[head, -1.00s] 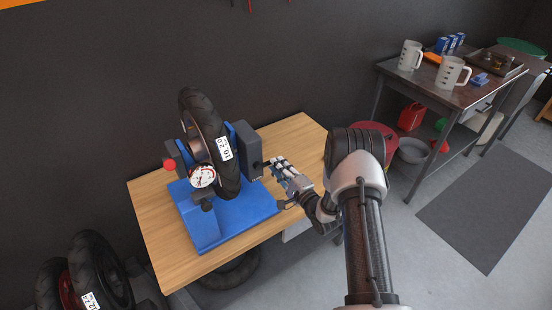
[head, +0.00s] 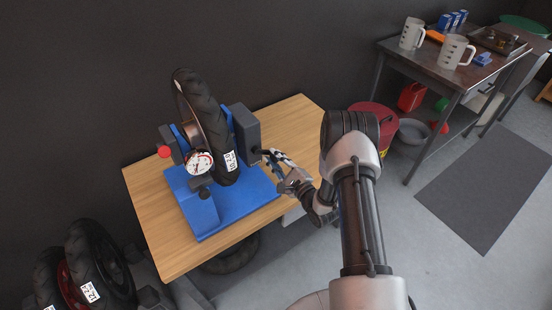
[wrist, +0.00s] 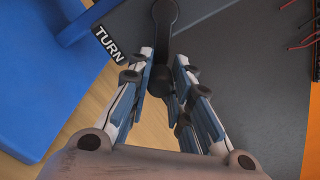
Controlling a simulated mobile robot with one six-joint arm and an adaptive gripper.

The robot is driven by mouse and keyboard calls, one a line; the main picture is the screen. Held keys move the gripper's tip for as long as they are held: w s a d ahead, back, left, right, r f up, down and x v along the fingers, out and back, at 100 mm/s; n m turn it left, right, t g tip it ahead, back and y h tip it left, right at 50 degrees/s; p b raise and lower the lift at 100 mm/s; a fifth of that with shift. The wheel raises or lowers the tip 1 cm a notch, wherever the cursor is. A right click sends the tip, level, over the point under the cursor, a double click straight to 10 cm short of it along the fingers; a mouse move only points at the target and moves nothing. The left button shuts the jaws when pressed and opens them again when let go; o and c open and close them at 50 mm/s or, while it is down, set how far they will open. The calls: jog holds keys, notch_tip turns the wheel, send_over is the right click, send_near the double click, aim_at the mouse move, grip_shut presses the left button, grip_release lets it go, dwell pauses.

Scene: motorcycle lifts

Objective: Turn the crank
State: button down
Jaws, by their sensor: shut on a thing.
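The crank (wrist: 166,30) is a black arm with a dark handle, in front of a dark box labelled TURN. In the wrist view its handle end sits between the fingers of my gripper (wrist: 160,80), which is shut on it. In the head view my gripper (head: 270,157) is at the right side of the dark box (head: 246,132) on the blue stand (head: 205,208). The fingers hide most of the crank there. A tyre (head: 207,125) stands upright in the stand, with a round dial gauge (head: 200,163) in front.
The wooden table (head: 160,250) carries the stand, with bare wood around it. Spare tyres (head: 95,265) stand at lower left. A metal workbench (head: 450,78) with jugs is at upper right. A red drum (head: 375,118) stands behind my arm.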

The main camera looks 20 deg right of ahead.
jog(key=shift+r, duration=0.1)
jog(key=c, duration=1.4)
grip_release()
jog(key=shift+s, duration=0.1)
jog(key=v, duration=1.2)
